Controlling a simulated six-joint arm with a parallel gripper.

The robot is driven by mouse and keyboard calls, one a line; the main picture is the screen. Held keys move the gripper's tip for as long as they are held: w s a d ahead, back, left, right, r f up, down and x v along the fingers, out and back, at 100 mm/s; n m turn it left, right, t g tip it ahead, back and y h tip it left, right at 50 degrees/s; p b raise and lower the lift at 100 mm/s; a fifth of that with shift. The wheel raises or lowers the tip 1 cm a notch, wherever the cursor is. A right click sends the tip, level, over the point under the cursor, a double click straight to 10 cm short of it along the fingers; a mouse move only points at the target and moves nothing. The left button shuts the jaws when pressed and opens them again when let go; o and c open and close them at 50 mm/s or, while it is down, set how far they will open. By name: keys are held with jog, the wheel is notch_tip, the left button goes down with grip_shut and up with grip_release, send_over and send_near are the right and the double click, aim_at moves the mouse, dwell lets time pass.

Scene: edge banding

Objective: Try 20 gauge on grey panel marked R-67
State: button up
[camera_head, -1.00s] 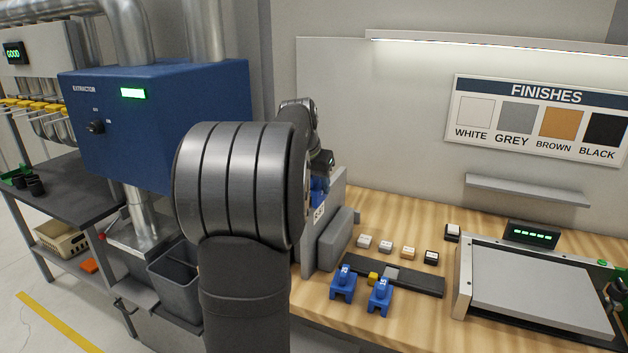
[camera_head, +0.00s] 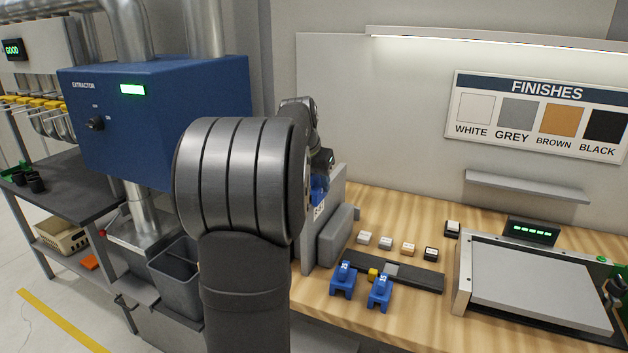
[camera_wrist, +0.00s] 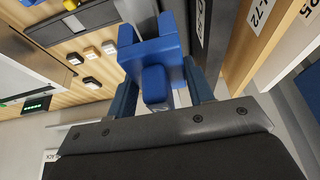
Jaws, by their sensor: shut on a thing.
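My gripper (camera_wrist: 158,60) is shut on a blue gauge (camera_wrist: 155,50), seen up close in the wrist view. The gauge is beside a grey panel (camera_wrist: 222,35) with a white label, partly cut off. In the head view my arm hides most of the gripper; a bit of the blue gauge (camera_head: 319,190) shows at the upright grey panel (camera_head: 333,205). I cannot tell whether they touch. The panel's label is too small to read surely. Two other blue gauges (camera_head: 343,280) (camera_head: 380,292) stand at the black strip on the bench.
More labelled panels (camera_wrist: 262,40) stand beside the grey one. Several small finish buttons (camera_head: 386,243) sit on the bench, with a grey-topped tray (camera_head: 535,285) at the right. A blue extractor (camera_head: 150,120) and dark bin (camera_head: 178,280) are at the left.

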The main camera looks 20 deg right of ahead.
jog(key=shift+f, duration=0.45)
dwell(0.3)
jog(key=o, duration=1.1)
jog(key=shift+r, duration=0.1)
jog(key=shift+r, duration=3.95)
